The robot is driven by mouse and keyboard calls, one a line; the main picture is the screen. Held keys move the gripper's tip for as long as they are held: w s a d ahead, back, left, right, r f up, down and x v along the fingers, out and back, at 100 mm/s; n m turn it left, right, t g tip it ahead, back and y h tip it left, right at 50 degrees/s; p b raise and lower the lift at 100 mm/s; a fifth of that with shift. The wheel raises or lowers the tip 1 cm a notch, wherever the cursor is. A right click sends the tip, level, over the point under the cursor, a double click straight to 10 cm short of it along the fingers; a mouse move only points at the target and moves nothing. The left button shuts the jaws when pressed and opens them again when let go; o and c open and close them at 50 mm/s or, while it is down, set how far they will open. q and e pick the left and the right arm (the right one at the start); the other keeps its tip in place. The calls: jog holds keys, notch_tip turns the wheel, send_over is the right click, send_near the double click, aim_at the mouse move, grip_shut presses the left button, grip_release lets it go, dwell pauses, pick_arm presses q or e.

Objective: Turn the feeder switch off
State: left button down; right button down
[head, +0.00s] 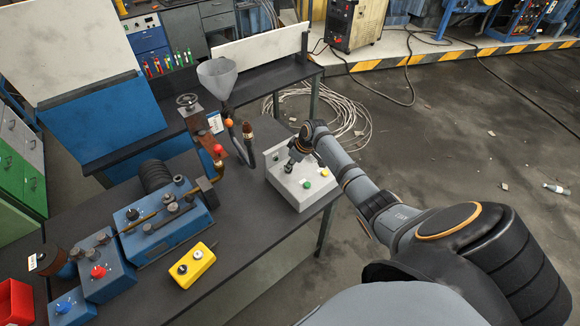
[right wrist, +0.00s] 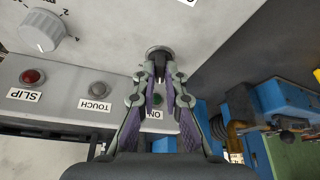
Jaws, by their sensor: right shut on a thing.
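A pale grey control box (head: 312,196) stands at the right end of the dark bench. My right gripper (head: 293,160) reaches down to its top. In the right wrist view, the fingers (right wrist: 158,66) are shut on a small round metal-topped switch (right wrist: 158,50), with the fingertips at its head. No feeder label is readable on it, and the fingers partly hide its stem, so its on or off position cannot be told. A green button (right wrist: 157,99) with an ON label lies behind the fingers. My left gripper is not in view.
The box carries a numbered dial knob (right wrist: 42,30), a red SLIP lamp (right wrist: 32,76) and a grey TOUCH button (right wrist: 98,89). A funnel (head: 217,76), a blue machine (head: 170,232) and a yellow switch box (head: 193,265) stand on the bench left of it.

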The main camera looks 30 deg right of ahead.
jog(key=shift+w+d+n+g+y+b, duration=0.15)
jog(key=shift+n+g+y+b, duration=0.25)
jog(key=shift+n+b, duration=0.8)
jog(key=shift+n, duration=0.3)
jog(key=c, duration=1.4)
grip_release()
jog(key=v, duration=1.2)
jog(key=shift+d, duration=0.1)
jog(key=shift+s, duration=0.2)
